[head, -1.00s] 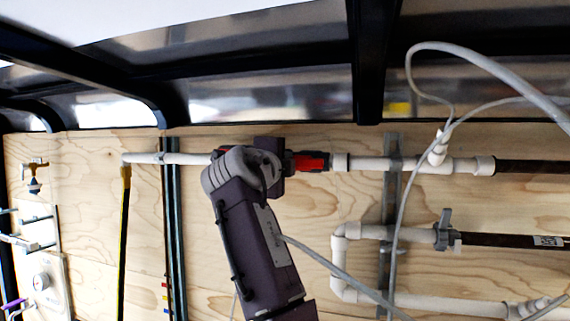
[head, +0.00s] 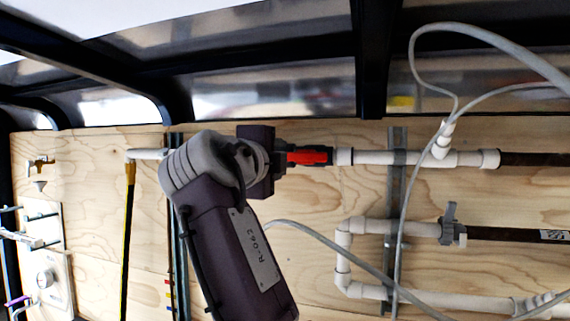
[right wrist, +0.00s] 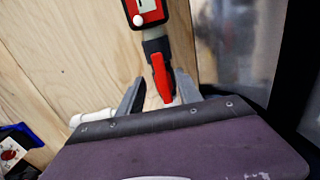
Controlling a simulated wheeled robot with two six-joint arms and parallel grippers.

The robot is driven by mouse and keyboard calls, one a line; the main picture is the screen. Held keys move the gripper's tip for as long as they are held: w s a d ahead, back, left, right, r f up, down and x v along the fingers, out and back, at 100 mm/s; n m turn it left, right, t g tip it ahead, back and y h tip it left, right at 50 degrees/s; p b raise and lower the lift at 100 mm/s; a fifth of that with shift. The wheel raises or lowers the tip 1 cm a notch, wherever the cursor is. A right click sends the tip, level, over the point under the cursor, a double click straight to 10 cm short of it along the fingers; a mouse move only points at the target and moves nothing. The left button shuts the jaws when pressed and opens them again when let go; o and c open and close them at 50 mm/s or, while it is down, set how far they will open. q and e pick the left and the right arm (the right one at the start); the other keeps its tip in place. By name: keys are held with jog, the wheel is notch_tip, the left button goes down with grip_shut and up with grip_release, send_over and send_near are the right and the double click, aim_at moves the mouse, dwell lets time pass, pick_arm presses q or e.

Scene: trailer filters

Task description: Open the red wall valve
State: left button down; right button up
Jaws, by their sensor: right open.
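The red wall valve handle (head: 310,157) lies along the upper white pipe (head: 375,158) in the head view. My right gripper (head: 284,157) reaches it from the left, its wrist covering the pipe there. In the right wrist view, the red handle (right wrist: 160,77) extends between the two grey fingers of my right gripper (right wrist: 160,82). The fingers are apart, one on each side of the handle, with gaps visible. Whether either finger touches it cannot be told. My left gripper does not show.
A lower white pipe (head: 400,229) with a grey valve (head: 447,224) runs below right. A grey hose (head: 402,200) loops in front of the pipes. Dark frame bars (head: 372,60) cross above. A red and black device (right wrist: 145,10) is beyond the handle in the right wrist view.

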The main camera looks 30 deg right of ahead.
jog(key=shift+s+a, duration=0.35)
jog(key=shift+d, duration=0.1)
